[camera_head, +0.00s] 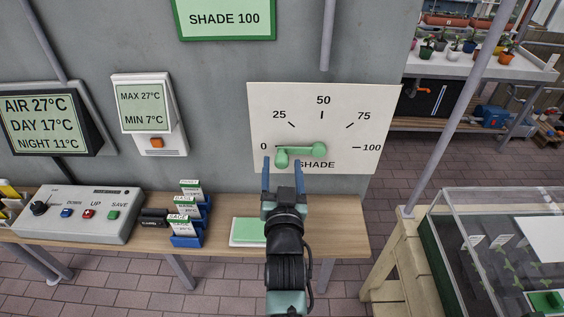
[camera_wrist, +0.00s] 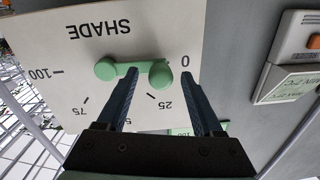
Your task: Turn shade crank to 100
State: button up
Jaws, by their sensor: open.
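The green shade crank (camera_head: 303,151) is mounted on a white dial plate (camera_head: 350,103) on the grey wall, marked 0, 25, 50, 75 and 100. Its hub is at the right end of the arm and its knob at the left end, close to the 0 mark. My gripper (camera_head: 268,176) is open in front of the dial, with its fingers pointing at the knob. In the wrist view the plate appears upside down, and the crank knob (camera_wrist: 161,74) shows between the two blue fingers (camera_wrist: 163,85). I cannot tell whether they touch it.
A green-framed sign (camera_head: 225,18) above reads SHADE 100. A wooden shelf (camera_head: 335,215) below holds a control box (camera_head: 80,212), card holders (camera_head: 187,215) and a green pad (camera_head: 248,232). A glass case (camera_head: 480,215) stands at right. The wall right of the dial is clear.

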jog(key=shift+w+a, duration=0.1)
jog(key=shift+w, duration=0.2)
grip_shut()
dwell(1.4)
